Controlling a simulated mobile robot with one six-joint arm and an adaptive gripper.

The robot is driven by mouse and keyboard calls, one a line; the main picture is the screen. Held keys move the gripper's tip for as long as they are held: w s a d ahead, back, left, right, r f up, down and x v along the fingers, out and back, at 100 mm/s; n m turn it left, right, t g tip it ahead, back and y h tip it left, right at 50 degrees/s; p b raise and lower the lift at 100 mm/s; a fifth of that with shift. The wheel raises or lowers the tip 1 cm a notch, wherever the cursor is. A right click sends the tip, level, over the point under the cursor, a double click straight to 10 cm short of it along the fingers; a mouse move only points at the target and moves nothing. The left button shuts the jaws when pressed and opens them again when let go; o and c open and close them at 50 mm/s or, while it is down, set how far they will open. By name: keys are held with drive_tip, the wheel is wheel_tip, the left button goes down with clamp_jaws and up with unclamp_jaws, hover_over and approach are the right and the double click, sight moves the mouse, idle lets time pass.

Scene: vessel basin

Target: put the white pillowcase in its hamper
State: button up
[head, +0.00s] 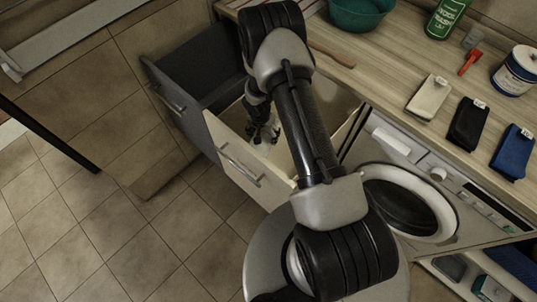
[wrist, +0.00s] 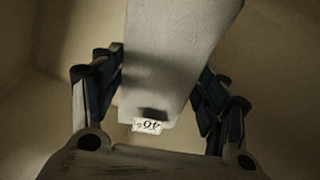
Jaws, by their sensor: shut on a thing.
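My gripper (head: 263,133) is inside the open cream pull-out hamper (head: 222,143) in the head view, partly hidden by my arm. In the wrist view my gripper (wrist: 165,95) is shut on a whitish folded cloth with a small printed tag, which I take for the white pillowcase (wrist: 170,65). The cloth lies between the two fingers and extends beyond them. Plain beige hamper walls surround it in the wrist view. In the head view the cloth is mostly hidden by the gripper and arm.
A dark grey pull-out (head: 190,112) stands open just left of the cream one. On the counter lie a cream folded cloth (head: 428,98), a black one (head: 467,124) and a blue one (head: 512,152), all tagged. A washing machine (head: 447,212) is right of the hamper.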

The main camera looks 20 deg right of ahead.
wheel_tip(320, 180, down, 15)
drive_tip(key=b, duration=0.4)
drive_tip(key=shift+f+b, duration=0.1)
drive_tip(key=shift+b, duration=0.25)
drive_tip(key=shift+f, duration=0.2)
drive_tip(key=o, duration=1.2)
drive_tip(key=shift+a, duration=0.1)
drive_tip(key=shift+o, duration=0.2)
